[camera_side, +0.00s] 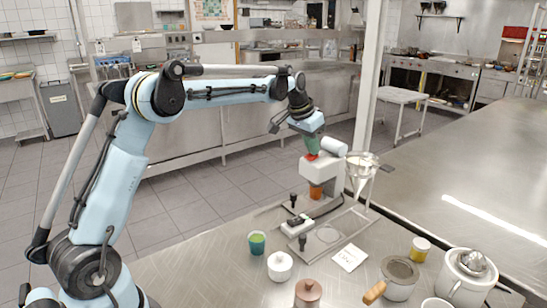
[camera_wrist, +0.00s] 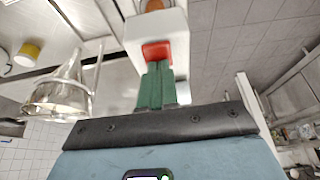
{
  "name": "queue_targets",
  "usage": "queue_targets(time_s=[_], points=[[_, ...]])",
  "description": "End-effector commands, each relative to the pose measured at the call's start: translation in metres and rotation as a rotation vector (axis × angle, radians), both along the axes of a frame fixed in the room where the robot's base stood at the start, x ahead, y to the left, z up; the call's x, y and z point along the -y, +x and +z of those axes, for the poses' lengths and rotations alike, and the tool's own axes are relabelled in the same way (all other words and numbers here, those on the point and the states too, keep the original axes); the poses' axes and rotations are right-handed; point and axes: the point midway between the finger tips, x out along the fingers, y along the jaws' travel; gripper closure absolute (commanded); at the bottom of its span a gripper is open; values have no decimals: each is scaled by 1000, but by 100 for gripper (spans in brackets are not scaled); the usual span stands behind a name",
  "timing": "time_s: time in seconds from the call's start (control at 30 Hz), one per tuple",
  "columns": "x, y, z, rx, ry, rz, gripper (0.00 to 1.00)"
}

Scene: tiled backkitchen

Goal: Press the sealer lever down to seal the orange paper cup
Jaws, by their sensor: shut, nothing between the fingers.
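The sealer (camera_side: 320,170) is a white machine on a flat metal base. A red piece, which looks like its lever (camera_side: 311,157), sits at the top of its head; it also shows in the wrist view (camera_wrist: 156,51). The orange paper cup (camera_side: 316,192) stands under the head, partly hidden by the machine; a bit of orange shows at the top edge of the wrist view (camera_wrist: 154,5). My gripper (camera_side: 312,152) points down with its green fingers together and empty. The fingertips (camera_wrist: 158,65) are right at the red lever; I cannot tell whether they touch it.
A white cylinder (camera_side: 334,147) lies beside the sealer head. A metal funnel on a stand (camera_side: 362,165) is close to the right. A green cup (camera_side: 257,243), a white lidded jar (camera_side: 280,266), a pink-brown canister (camera_side: 308,294) and a yellow cup (camera_side: 420,249) stand in front.

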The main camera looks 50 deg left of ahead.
Motion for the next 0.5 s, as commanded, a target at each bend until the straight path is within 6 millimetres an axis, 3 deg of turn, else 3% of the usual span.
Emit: queue_targets(time_s=[0.5], points=[[0,0,28,-1,0,0,100]])
